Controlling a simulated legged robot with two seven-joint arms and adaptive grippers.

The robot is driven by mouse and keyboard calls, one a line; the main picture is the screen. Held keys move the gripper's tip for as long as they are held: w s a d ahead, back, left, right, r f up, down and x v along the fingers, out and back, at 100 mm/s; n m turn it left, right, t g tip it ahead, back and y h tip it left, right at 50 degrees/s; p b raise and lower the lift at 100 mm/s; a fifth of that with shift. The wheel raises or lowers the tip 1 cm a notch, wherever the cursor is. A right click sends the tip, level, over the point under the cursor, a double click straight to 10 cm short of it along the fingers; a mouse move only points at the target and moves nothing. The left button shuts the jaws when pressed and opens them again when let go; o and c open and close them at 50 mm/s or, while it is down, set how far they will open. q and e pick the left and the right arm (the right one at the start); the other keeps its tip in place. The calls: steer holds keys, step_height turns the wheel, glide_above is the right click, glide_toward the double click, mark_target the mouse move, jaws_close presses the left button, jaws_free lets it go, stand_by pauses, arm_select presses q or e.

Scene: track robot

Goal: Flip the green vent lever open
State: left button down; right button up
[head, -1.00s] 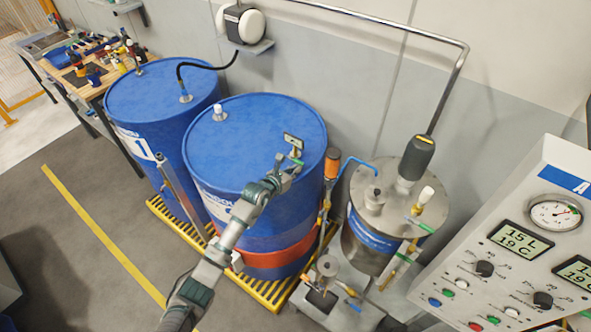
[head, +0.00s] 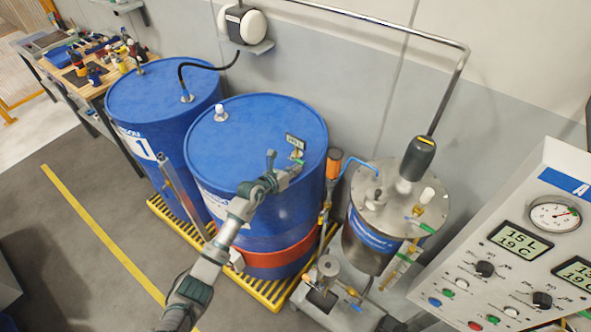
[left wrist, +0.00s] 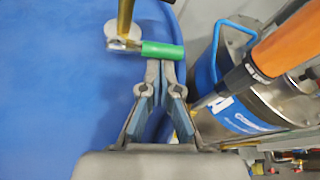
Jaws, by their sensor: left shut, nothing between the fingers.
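The green vent lever (left wrist: 162,50) sits on a brass and metal fitting (left wrist: 122,35) at the edge of the blue drum's top. In the left wrist view the lever points right, across the front of my fingertips. In the head view it is a tiny green spot (head: 298,160) by the small sign on the front drum (head: 240,135). My left gripper (left wrist: 160,66) is shut and empty, its tips right at the lever's near side. I cannot tell whether they touch it. In the head view the gripper (head: 294,170) is over the drum's right rim. My right gripper is not in view.
An orange-handled tool (left wrist: 285,40) and a steel vessel (head: 375,225) with blue tubing stand close right of the drum. A second blue drum (head: 160,85) is at the left. A control panel (head: 510,250) is at the right. The space above the drum top is open.

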arm_select(q)
steer(key=shift+a+r, duration=0.35)
steer(key=shift+a, duration=0.05)
steer(key=shift+a+r+n+p, duration=0.2)
steer(key=shift+n+p, duration=0.1)
steer(key=shift+p, duration=0.15)
steer(key=shift+a+r+n+g+h+p, duration=0.1)
steer(key=shift+r+n+g+h+p, duration=0.2)
steer(key=shift+n+h, duration=0.5)
steer(key=shift+d, duration=0.3)
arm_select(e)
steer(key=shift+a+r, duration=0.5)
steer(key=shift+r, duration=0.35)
arm_select(q)
steer(key=shift+a, duration=0.15)
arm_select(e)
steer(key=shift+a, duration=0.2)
